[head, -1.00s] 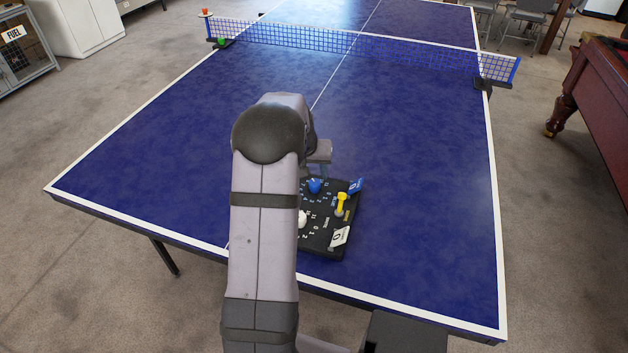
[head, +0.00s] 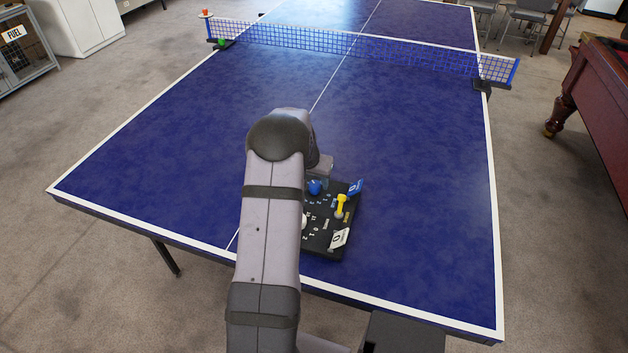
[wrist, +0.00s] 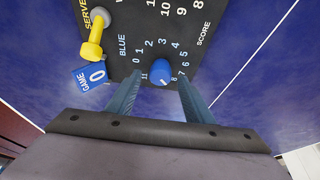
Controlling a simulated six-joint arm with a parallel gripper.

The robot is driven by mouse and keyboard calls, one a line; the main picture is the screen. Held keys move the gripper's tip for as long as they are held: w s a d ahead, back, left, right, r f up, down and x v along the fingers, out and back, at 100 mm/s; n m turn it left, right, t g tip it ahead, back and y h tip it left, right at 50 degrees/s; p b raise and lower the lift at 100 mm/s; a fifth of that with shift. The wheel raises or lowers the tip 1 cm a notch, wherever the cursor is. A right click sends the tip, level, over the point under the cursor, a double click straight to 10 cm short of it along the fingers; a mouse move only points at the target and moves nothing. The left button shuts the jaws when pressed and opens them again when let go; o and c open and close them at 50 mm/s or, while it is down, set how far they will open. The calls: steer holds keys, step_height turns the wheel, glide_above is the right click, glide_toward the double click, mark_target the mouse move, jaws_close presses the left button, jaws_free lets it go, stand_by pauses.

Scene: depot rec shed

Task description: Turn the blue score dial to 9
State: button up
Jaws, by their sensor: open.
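The blue score dial (wrist: 161,72) is a round knob on the black scoreboard (wrist: 209,15), within a ring of white numbers marked BLUE. It also shows in the head view (head: 315,187). A short white mark on the knob appears to point near the 8; the exact reading is hard to tell. My gripper (wrist: 158,88) is open, one finger on each side of the dial in the wrist view. Whether the fingers touch it, I cannot tell. The 9 and 10 of the blue ring are hidden behind the knob. My arm covers the board's left side in the head view.
A yellow serve lever (wrist: 92,48) and a blue GAME card (wrist: 92,76) reading 0 sit left of the dial in the wrist view. A white dial (head: 304,220) and white card (head: 339,238) are on the same board. The blue table (head: 420,190) around is clear up to the net.

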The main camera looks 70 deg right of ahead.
steer(key=shift+x, duration=0.85)
steer(key=c, duration=1)
steer(key=shift+w+f+m+b, duration=0.15)
steer(key=shift+f+m+b, duration=0.2)
steer(key=shift+b, duration=0.65)
steer(key=m+g+b, duration=0.1)
steer(key=b, duration=0.1)
steer(key=shift+m+b, duration=0.25)
steer(key=shift+b, duration=0.05)
steer(key=shift+w+m+g+b, duration=0.1)
steer(key=shift+m+g+b, duration=0.2)
steer(key=shift+m+b, duration=0.65)
steer(key=shift+r+m+g+b, duration=0.3)
steer(key=shift+r+m+b, duration=0.05)
steer(key=shift+m+b, duration=0.35)
